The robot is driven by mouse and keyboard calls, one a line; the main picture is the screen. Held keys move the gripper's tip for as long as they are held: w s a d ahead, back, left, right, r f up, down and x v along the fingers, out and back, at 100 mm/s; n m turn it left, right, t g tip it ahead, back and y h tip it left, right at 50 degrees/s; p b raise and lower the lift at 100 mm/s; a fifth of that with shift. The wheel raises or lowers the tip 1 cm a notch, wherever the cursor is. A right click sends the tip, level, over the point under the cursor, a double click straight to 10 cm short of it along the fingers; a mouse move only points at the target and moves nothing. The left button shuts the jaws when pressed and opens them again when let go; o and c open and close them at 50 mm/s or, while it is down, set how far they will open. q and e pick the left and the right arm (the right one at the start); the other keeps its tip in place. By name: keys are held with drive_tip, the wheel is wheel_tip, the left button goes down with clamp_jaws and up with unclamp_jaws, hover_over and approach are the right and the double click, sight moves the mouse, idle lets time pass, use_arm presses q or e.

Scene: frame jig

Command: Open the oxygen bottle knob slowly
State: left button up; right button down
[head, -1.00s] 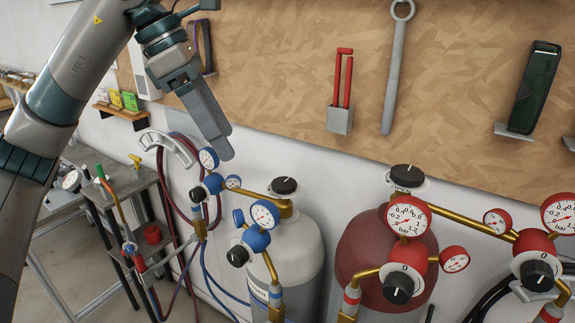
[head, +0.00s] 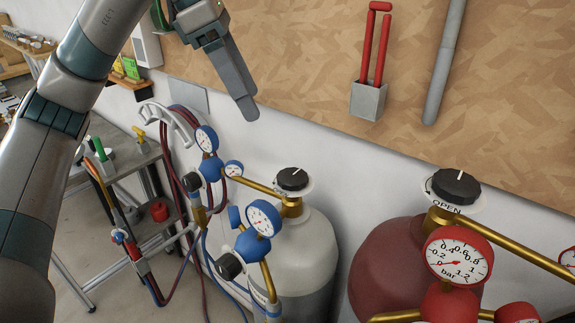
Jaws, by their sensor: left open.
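The oxygen bottle (head: 305,248) is the white-grey cylinder at the centre, with blue regulators and gauges. Its black knob (head: 292,179) sits on top of a brass valve, with a white pointer mark and a pale label disc under it. My left gripper (head: 247,108) is above and to the left of the knob, apart from it, in front of the wall. Its finger points down and nothing shows in its grip. The gap between the fingers is hard to see from here. My right gripper is not in view.
A red bottle (head: 385,268) with a black knob (head: 456,186) marked OPEN and red gauges stands to the right. A blue-bodied gauge (head: 264,218) is in front of the oxygen valve. Hoses hang on a wall holder (head: 172,122) at left. A metal cart (head: 130,160) stands left.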

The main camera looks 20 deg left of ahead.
use_arm(q)
drive_tip(key=shift+f, duration=0.7)
drive_tip(key=p, duration=0.5)
approach(291, 175)
drive_tip(key=x, duration=0.8)
drive_tip(key=shift+s, duration=0.1)
drive_tip(key=c, duration=1.1)
